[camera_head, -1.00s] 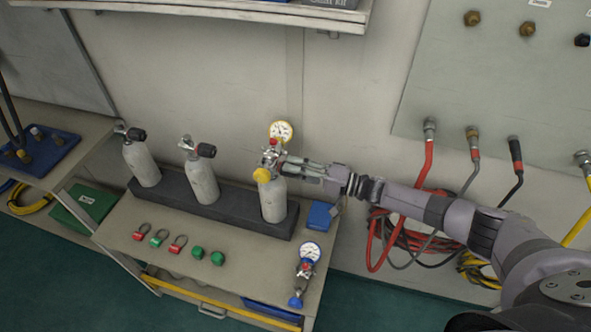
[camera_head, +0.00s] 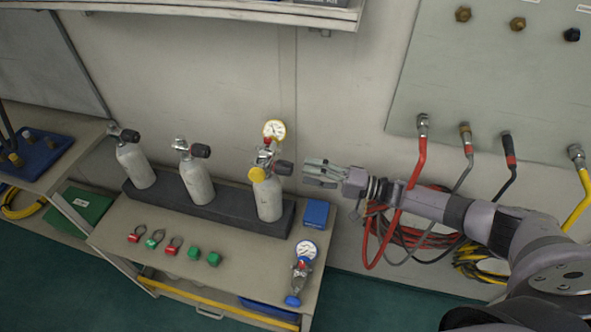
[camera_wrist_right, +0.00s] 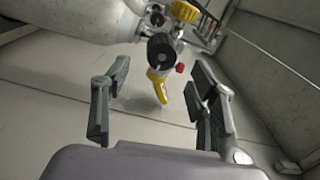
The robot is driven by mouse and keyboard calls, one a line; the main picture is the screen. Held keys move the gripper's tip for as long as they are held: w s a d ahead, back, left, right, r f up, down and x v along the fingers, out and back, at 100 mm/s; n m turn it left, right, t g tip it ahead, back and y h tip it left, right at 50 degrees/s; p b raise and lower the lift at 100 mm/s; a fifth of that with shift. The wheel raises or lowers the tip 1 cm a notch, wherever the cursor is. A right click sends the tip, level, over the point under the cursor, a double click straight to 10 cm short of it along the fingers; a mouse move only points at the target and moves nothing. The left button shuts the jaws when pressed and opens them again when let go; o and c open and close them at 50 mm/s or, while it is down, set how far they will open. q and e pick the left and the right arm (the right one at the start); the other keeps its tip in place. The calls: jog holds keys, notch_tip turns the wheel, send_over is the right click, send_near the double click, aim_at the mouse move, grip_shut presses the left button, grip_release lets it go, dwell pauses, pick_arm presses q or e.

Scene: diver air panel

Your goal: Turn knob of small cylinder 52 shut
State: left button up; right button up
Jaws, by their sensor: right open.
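Three small grey cylinders stand in a dark rack; no number is readable on them, so I cannot tell which is 52. The right cylinder (camera_head: 268,201) carries a yellow-rimmed gauge (camera_head: 274,131), a yellow cap (camera_head: 257,174) and a black knob (camera_head: 284,168) pointing right. The middle cylinder (camera_head: 197,182) and left cylinder (camera_head: 136,166) have black knobs too. My right gripper (camera_head: 308,173) is open and empty, just right of the right cylinder's knob and apart from it. In the right wrist view the black knob (camera_wrist_right: 164,50) shows beyond the open fingers. My left gripper is out of view.
Red, black and yellow hoses hang from the wall panel at right. A shelf (camera_head: 200,8) overhangs above.

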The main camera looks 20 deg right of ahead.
jog(key=v, duration=0.5)
jog(key=shift+s+d, duration=0.25)
jog(key=shift+d, duration=0.05)
